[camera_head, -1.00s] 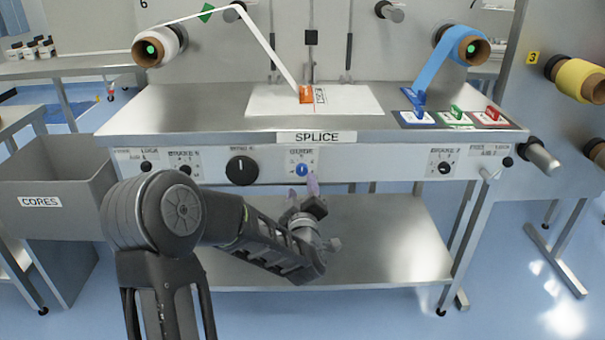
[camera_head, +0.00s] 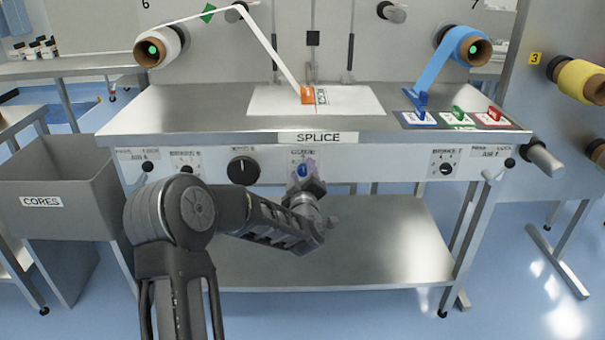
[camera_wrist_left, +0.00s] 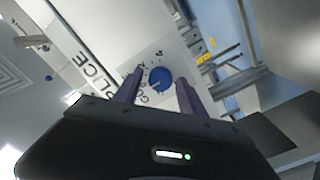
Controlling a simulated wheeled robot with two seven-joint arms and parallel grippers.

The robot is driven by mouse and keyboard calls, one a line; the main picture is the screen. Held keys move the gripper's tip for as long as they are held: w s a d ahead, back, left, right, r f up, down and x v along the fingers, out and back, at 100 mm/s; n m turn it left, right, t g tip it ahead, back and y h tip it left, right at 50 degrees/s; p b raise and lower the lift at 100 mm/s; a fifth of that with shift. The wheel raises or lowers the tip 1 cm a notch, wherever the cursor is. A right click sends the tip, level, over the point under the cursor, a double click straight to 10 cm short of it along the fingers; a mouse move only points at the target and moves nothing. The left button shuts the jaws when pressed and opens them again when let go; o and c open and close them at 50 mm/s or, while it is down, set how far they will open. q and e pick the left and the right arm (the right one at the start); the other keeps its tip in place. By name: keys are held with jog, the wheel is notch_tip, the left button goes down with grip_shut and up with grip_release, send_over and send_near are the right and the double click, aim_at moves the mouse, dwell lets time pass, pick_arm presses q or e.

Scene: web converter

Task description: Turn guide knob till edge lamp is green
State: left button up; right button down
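The blue guide knob (camera_head: 303,170) is on the front panel of the splice table, below the SPLICE label. My left gripper (camera_head: 303,178) is in front of it and partly covers its plate. In the left wrist view the knob (camera_wrist_left: 160,78) lies between the two fingers of my left gripper (camera_wrist_left: 160,84), which stand apart on either side of it. The fingers are open, and I cannot tell whether either one touches the knob. I cannot make out the edge lamp. My right gripper is not in view.
A larger black knob (camera_head: 243,170) is to the left on the same panel, and a smaller knob (camera_head: 446,169) is to the right. The steel table top (camera_head: 200,110) overhangs above. A lower shelf (camera_head: 380,240) is below. A grey CORES bin (camera_head: 60,190) stands at left.

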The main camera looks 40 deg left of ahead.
pick_arm(q)
grip_shut()
jog(key=shift+m, duration=0.3)
dwell(0.4)
jog(key=shift+d+m+b, duration=0.1)
jog(key=shift+m+b, duration=0.3)
jog(key=shift+m, duration=2.2)
jog(key=shift+o, duration=0.7)
grip_release()
jog(key=shift+r, duration=0.1)
jog(key=v, duration=0.7)
jog(key=shift+s+d, duration=0.25)
